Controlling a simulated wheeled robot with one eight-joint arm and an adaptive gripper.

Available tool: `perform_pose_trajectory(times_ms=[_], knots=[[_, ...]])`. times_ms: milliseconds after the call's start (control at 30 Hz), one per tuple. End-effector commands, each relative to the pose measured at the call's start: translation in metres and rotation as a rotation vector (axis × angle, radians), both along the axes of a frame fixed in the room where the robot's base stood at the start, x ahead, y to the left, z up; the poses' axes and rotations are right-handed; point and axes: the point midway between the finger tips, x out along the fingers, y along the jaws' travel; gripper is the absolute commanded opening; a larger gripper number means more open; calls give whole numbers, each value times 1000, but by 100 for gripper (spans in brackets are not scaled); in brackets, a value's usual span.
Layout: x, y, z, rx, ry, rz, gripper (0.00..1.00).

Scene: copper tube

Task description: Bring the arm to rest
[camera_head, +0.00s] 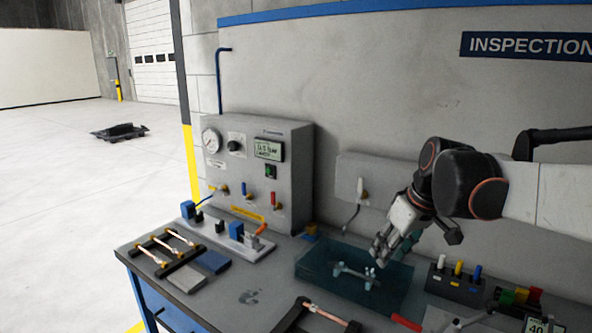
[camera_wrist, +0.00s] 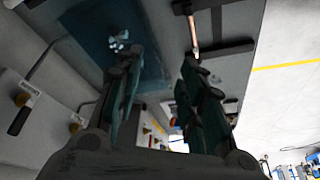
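My gripper (camera_head: 388,248) hangs above the right part of the teal tray (camera_head: 318,268) on the bench, at the end of my arm, which reaches in from the right. Copper tubes (camera_head: 150,255) lie across a black rack at the bench's left end. Another copper tube (camera_head: 325,314) lies in a black holder at the front edge; a copper tube (camera_wrist: 194,32) also shows in the wrist view.
A grey test panel (camera_head: 290,160) with a gauge and valves stands at the back left. A small metal fitting (camera_head: 355,274) lies in the tray. A block with coloured handles (camera_head: 455,285) stands right of the tray. The wall is close behind; open floor lies left.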

Motion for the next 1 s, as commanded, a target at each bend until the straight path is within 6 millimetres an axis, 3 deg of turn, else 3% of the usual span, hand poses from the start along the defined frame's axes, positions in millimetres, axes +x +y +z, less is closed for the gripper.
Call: perform_pose_trajectory(times_ms=[33,267,600,800,1000], knots=[[-16,2,1,-4,-10,-24,36],[-75,7,0,-16,-68,-152,36],[-158,10,-24,-4,-170,-326,36],[-194,9,-45,13,-227,-406,36],[-210,8,-58,27,-257,-447,36]])
